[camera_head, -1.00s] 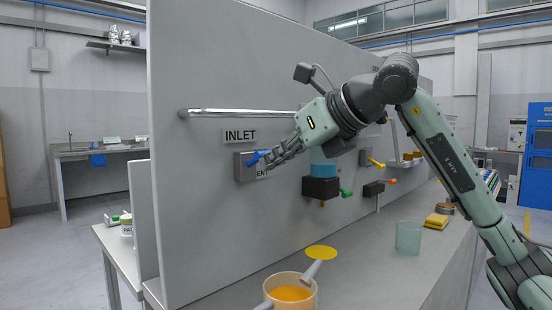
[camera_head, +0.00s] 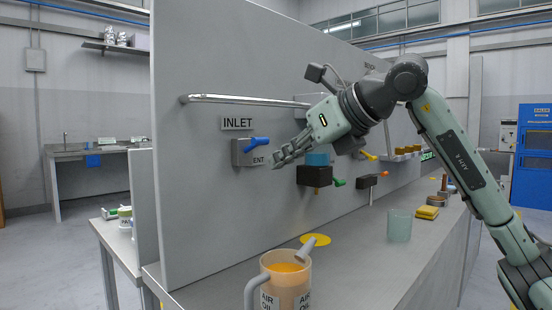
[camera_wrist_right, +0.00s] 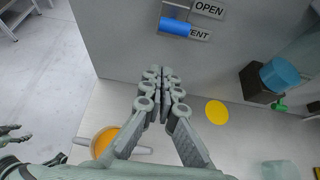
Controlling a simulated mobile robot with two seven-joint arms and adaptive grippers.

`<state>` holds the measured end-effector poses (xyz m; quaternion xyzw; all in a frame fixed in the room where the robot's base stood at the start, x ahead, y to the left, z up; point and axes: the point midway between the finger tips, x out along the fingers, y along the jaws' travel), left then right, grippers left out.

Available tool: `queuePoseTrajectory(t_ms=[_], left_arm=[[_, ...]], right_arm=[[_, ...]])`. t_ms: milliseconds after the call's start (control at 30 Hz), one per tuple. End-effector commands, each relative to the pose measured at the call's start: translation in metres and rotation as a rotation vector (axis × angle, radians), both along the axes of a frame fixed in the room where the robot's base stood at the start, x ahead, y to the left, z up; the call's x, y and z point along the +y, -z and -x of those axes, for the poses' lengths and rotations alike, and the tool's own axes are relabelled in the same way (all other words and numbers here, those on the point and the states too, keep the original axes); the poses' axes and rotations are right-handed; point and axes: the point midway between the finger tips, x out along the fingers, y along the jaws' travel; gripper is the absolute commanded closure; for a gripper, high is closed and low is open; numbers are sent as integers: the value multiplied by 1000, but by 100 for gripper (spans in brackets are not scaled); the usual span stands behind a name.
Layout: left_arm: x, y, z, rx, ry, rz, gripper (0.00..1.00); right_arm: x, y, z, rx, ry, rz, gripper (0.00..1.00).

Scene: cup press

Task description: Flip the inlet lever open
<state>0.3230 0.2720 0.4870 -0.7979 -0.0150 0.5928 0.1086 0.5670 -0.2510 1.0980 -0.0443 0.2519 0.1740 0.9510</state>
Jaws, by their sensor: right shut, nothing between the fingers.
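The blue inlet lever (camera_head: 257,143) sits on a grey box (camera_head: 240,156) below the INLET sign (camera_head: 237,123) on the upright panel. It points right and slightly up in the head view. In the wrist view the lever (camera_wrist_right: 175,27) lies beside the OPEN label (camera_wrist_right: 208,9) and a label reading "ENT" (camera_wrist_right: 199,34), its first letter covered. My right gripper (camera_head: 277,162) is shut and empty, its fingertips just right of and below the lever, apart from it. The fingers (camera_wrist_right: 160,72) also show in the wrist view. A grey-green part at that view's left edge may be my left gripper.
A jug of orange liquid (camera_head: 287,285), a yellow disc (camera_head: 314,240) and a clear cup (camera_head: 399,226) stand on the bench below. A blue-topped black valve (camera_head: 315,176) with a green handle is right of the gripper. Free space lies in front of the panel.

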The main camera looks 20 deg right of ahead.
Motion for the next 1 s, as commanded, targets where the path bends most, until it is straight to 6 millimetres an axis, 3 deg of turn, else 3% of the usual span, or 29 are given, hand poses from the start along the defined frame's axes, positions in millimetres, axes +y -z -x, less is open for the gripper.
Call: queuePoseTrajectory(t_ms=[33,400,1000], left_arm=[[0,2,1,7,-1,2,46],[-1,21,-4,14,1,12,46],[-1,26,-5,13,2,15,46]], right_arm=[[-3,-19,6,-13,2,-2,100],[-14,-72,38,-5,0,0,100],[-16,-80,44,-2,-1,1,100]])
